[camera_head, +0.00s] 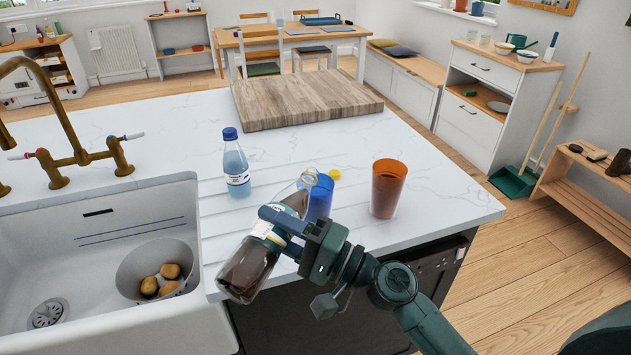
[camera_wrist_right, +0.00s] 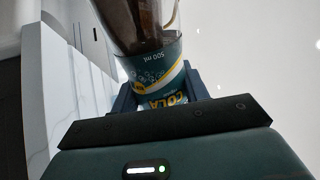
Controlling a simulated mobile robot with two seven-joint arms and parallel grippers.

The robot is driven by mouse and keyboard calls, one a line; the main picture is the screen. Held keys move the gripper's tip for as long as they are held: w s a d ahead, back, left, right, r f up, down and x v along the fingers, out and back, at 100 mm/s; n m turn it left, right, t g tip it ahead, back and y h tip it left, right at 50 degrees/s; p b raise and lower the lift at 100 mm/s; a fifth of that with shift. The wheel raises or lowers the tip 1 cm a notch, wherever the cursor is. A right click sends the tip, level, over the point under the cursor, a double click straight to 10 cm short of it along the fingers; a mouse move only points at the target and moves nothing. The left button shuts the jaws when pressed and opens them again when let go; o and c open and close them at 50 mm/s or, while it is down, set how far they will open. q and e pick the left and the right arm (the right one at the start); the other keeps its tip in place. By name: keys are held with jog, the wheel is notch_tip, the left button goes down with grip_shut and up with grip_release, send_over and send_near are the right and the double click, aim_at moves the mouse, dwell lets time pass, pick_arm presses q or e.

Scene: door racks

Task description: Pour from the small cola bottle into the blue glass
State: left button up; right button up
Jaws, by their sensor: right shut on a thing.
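My right gripper (camera_head: 282,222) is shut on the small cola bottle (camera_head: 245,271) around its label. The bottle is tilted, its base low at the left and its clear neck up at the right. Dark cola sits in the lower part. The label, reading COLA and 500 ml, shows between the fingers in the right wrist view (camera_wrist_right: 155,72). The blue glass (camera_head: 320,198) stands on the counter, partly hidden behind the bottle's neck and my gripper. The bottle's mouth overlaps the glass's upper left edge; I cannot tell whether it is over the rim or in front. No stream of liquid shows.
An amber cup (camera_head: 387,189) stands right of the glass. A blue-capped bottle (camera_head: 235,164) stands to the left. A yellow cap-like thing (camera_head: 334,174) shows behind the glass. A wooden board (camera_head: 304,98) lies farther back. The sink (camera_head: 110,230) at left holds a bowl with potatoes.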

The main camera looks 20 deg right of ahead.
pick_arm(q)
jog(key=shift+s+a, duration=0.1)
pick_arm(e)
jog(key=shift+r, duration=0.25)
pick_arm(q)
jog(key=shift+a+r+p, duration=0.1)
jog(key=shift+p, duration=0.45)
pick_arm(e)
jog(key=shift+r+m, duration=0.25)
jog(key=shift+m, duration=0.15)
dwell(1.0)
